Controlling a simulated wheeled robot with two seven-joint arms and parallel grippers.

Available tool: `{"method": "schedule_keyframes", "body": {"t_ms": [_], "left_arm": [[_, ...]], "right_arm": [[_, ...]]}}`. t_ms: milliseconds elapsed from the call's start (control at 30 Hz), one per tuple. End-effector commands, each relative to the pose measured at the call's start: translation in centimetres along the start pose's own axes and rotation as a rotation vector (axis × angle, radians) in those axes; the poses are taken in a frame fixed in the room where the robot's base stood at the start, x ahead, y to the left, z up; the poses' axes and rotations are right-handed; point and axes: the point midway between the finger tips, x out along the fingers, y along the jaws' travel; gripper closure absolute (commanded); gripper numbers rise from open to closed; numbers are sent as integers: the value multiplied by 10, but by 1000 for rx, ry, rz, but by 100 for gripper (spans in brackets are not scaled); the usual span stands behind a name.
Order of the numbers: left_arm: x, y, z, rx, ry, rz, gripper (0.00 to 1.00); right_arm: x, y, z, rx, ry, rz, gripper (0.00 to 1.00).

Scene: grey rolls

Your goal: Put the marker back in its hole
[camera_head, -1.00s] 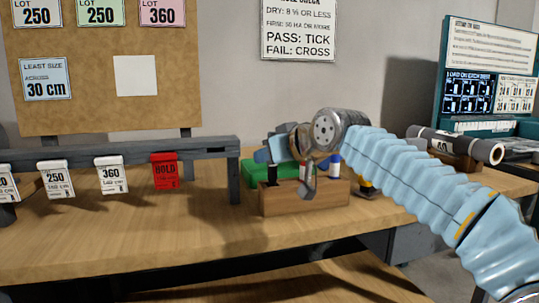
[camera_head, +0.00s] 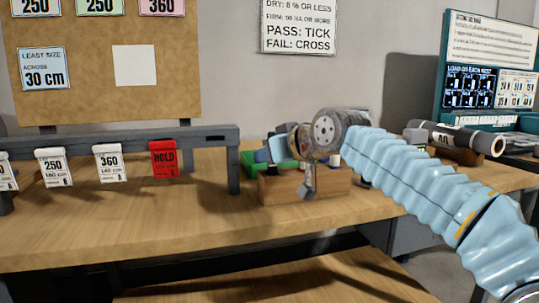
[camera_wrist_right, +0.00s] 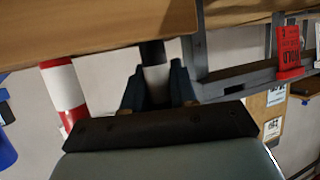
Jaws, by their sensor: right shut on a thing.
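My right gripper (camera_head: 308,188) is just in front of the wooden block (camera_head: 330,188) on the bench, partly covering it. In the right wrist view my fingers (camera_wrist_right: 157,90) are shut on the marker (camera_wrist_right: 155,74), a slim cylinder with a white part between them and a black part beyond. The black part overlaps the edge of a brown wooden surface; I cannot tell whether it touches. A dark capped piece (camera_head: 271,169) and a white piece (camera_head: 335,160) stand up from the block. The holes are not visible. My left gripper is out of view.
A grey rail with hanging tags, one a red HOLD tag (camera_head: 163,159), stands left of the block. A green item (camera_head: 248,160) lies behind the block. A grey roll (camera_head: 470,140) rests on a wooden cradle at right. The bench front (camera_head: 150,230) is clear.

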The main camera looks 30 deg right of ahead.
Motion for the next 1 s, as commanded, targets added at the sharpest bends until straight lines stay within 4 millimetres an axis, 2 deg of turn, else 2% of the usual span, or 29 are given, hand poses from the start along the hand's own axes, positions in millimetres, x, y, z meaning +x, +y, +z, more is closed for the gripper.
{"method": "schedule_keyframes", "body": {"t_ms": [433,467,633,1000], "left_arm": [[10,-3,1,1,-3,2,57],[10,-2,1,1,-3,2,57],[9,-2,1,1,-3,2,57],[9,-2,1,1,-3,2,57]], "right_arm": [[5,0,11,0,1,0,100],[4,0,10,0,1,0,70],[4,0,10,0,1,0,44],[-2,0,10,0,1,0,44]]}}
